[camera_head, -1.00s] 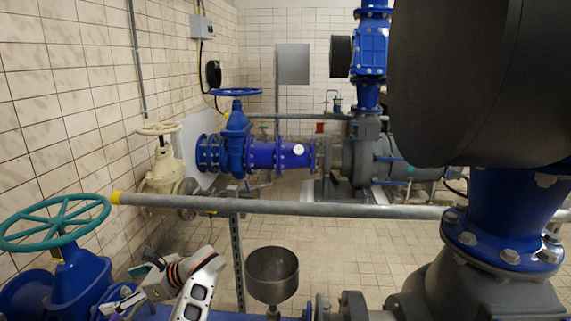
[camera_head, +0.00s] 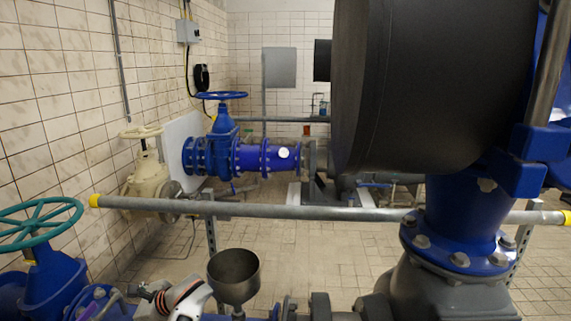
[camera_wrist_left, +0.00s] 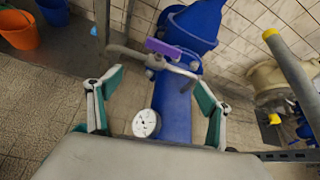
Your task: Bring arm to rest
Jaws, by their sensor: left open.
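My left arm shows at the bottom of the head view, white with an orange ring. Its gripper (camera_wrist_left: 157,77) is open in the left wrist view, with the two teal-padded fingers spread wide and nothing between the pads. Beyond the fingers is a blue pipe (camera_wrist_left: 176,110) with a grey fitting and a purple lever handle (camera_wrist_left: 171,50). A round white gauge (camera_wrist_left: 146,123) sits beside this pipe, low between the fingers. I cannot tell the exact gap between fingers and pipe. My right gripper is in neither view.
A grey rail (camera_head: 300,211) crosses in front of me. A grey funnel (camera_head: 233,274) stands right of my left arm, a teal handwheel (camera_head: 40,224) left. A large dark cylinder (camera_head: 430,90) fills the upper right. An orange bucket (camera_wrist_left: 17,30) stands on the floor. Tiled floor is open beyond the rail.

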